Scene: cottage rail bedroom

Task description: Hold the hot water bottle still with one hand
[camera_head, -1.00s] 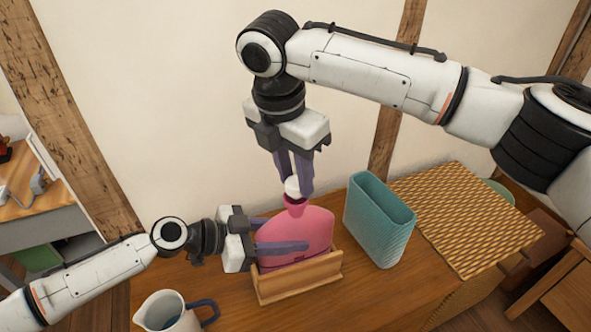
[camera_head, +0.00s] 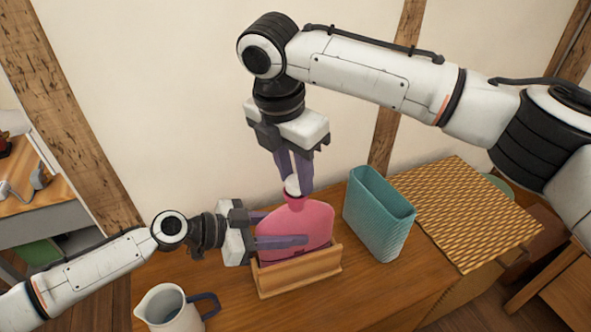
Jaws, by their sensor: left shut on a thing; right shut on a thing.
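The pink hot water bottle (camera_head: 318,222) stands upright in a wooden holder (camera_head: 300,272) on the wooden surface. My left gripper (camera_head: 285,241) comes in from the left and is shut on the bottle's body, with one purple finger across its front face. My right gripper (camera_head: 294,183) points down from above and is shut on the white stopper (camera_head: 292,187) at the bottle's neck. The fingers partly hide the stopper. The holder's front hides the bottom of the bottle.
A teal ribbed container (camera_head: 380,215) stands close to the right of the bottle. A woven mat (camera_head: 470,215) lies further right. A pitcher (camera_head: 168,308) with a blue handle stands at the front left. The wall is behind.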

